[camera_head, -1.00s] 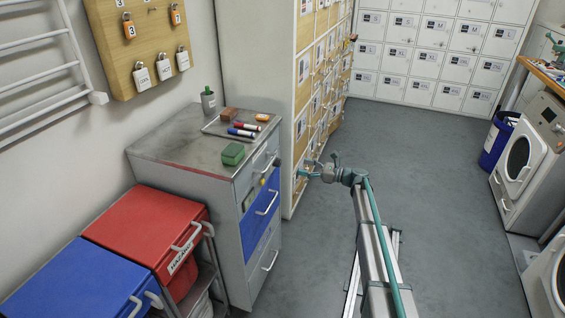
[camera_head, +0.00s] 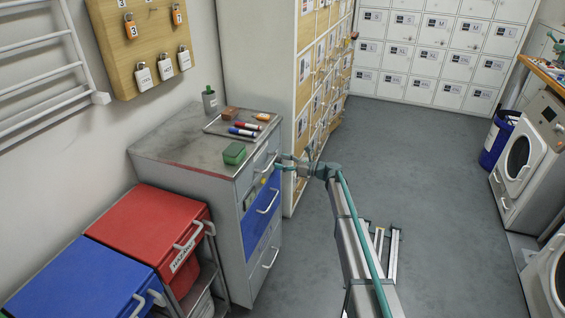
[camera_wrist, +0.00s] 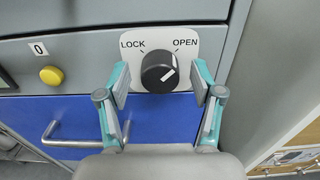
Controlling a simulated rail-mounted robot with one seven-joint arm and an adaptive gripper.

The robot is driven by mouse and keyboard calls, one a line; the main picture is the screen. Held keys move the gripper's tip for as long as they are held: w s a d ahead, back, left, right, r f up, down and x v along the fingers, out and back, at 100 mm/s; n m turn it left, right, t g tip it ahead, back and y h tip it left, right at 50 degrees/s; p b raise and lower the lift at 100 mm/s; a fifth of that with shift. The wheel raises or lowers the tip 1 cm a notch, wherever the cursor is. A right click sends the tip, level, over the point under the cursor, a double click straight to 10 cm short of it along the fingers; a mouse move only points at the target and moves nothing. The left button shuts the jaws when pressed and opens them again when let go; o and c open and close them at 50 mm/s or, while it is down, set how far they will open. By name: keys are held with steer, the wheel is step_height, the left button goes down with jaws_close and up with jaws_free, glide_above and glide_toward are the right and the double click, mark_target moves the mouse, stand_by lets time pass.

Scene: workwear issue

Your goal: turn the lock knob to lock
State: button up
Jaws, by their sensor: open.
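The black round lock knob (camera_wrist: 158,72) sits on a white plate (camera_wrist: 130,40) marked LOCK at upper left and OPEN at upper right. Its white mark lies on the right side, pointing up toward OPEN. My gripper (camera_wrist: 161,77) is open, with one teal finger on each side of the knob. A gap shows between the knob and each finger; I see no contact. In the head view my gripper (camera_head: 284,164) is at the front of the grey cabinet (camera_head: 165,150), near its upper drawers. The knob cannot be made out there.
A yellow button (camera_wrist: 51,75) with a 0 label is left of the knob. Below is a blue drawer (camera_wrist: 165,118) with a handle. Wooden lockers (camera_head: 303,90) stand close on the right.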

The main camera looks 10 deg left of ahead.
steer(key=c, duration=1.1)
steer(key=shift+c, duration=0.2)
steer(key=shift+f+n+b, duration=0.1)
steer(key=shift+n+b, duration=0.3)
steer(key=shift+b, duration=0.1)
steer(key=shift+s+f+n+b, duration=0.1)
steer(key=shift+s+n+b, duration=0.05)
steer(key=shift+n+b, duration=4.2)
steer(key=shift+s+f+n+b, duration=0.1)
steer(key=shift+n+b, duration=4.15)
steer(key=shift+b, duration=0.05)
